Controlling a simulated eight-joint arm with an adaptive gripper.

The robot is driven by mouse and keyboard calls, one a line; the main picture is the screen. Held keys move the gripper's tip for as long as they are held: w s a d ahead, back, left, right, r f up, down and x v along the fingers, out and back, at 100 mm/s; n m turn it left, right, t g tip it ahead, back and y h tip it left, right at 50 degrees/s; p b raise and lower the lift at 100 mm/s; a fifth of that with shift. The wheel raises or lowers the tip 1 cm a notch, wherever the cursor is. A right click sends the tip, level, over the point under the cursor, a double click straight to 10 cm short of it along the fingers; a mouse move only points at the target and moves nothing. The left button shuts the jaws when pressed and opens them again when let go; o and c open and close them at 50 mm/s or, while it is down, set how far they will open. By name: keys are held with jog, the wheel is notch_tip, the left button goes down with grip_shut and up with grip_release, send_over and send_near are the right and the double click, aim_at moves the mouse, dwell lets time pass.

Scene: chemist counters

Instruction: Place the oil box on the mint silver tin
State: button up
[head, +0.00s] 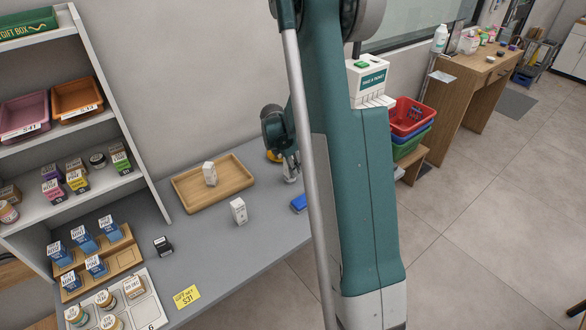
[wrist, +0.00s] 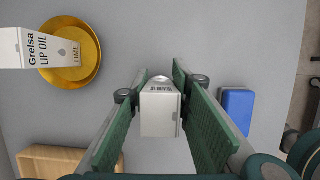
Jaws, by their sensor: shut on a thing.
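My gripper (wrist: 158,95) is shut on a small white box (wrist: 160,113) with a barcode on its visible end; the face that would name it is turned away. A rounded silvery top (wrist: 161,79) shows just beyond the held box, mostly hidden by it; I cannot tell whether it is the mint silver tin or whether they touch. Another white box, lettered "Grelsa LIP OIL LIME" (wrist: 45,49), shows at the left over a gold dish (wrist: 92,70). In the head view my gripper (head: 291,172) is low over the grey counter, partly behind my arm.
A wooden tray (head: 235,187) holds a white box (head: 209,173); another white box (head: 238,211) stands in front of it. A blue block (head: 299,203) lies right of my gripper. A dark small box (head: 163,246) and a yellow card (head: 187,297) are nearer. Shelves stand left.

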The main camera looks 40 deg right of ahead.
jog(key=shift+f, duration=0.15)
jog(key=o, duration=0.9)
jog(key=shift+r, duration=0.2)
jog(key=shift+p+v, duration=0.6)
jog(key=shift+v, duration=5.4)
